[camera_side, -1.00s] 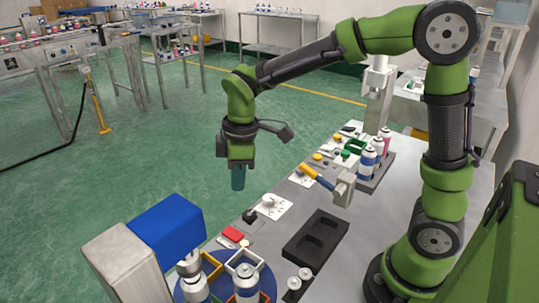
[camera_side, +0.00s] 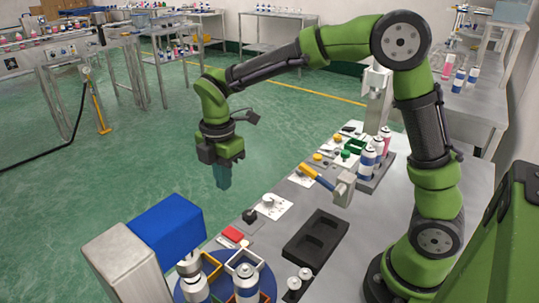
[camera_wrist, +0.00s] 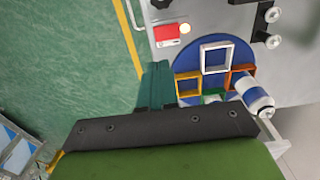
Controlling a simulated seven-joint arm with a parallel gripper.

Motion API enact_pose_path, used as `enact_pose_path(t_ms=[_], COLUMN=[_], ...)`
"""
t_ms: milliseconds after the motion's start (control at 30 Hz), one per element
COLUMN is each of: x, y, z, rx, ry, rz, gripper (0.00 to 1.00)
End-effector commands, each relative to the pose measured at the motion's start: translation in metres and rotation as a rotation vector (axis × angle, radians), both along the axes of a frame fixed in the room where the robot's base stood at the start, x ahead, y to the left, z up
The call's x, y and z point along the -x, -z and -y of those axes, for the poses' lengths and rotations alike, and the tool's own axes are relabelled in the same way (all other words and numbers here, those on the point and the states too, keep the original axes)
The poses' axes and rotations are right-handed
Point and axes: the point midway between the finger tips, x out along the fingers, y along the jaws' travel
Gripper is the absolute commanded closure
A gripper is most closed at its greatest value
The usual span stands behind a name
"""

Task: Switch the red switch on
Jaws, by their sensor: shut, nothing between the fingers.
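The red switch (camera_side: 232,234) sits on a white plate at the table's left edge, near the blue round turntable (camera_side: 270,280). In the wrist view, the red switch (camera_wrist: 165,33) is near the top, with a glowing round button (camera_wrist: 185,28) beside it. My gripper (camera_side: 222,184) is shut and empty, pointing down in the air, above and behind the switch in the side view. Its teal fingers (camera_wrist: 156,75) show below and left of the switch in the wrist view. They are apart from it. I cannot tell the switch's on or off position.
A grey and blue machine head (camera_side: 150,245) stands at front left beside the turntable, which carries coloured square holders and cans. A yellow-handled lever (camera_side: 318,176), a black tray (camera_side: 315,240) and a can rack (camera_side: 378,172) stand further right. Air around my gripper is clear.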

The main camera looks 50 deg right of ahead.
Motion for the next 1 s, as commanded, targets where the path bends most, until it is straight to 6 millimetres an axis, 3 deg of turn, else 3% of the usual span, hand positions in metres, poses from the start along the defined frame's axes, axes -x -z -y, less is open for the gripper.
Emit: enact_pose_path(t_ms=[600, 800, 1000], x=[0.001, 0.0, 0.0], y=[0.115, 0.133, 0.136], z=[0.0, 0.0, 0.0], rx=[0.0, 0.001, 0.0], ry=[-0.001, 0.001, 0.001], rz=[-0.004, -0.001, 0.0], gripper=[1.0, 1.0, 1.0])
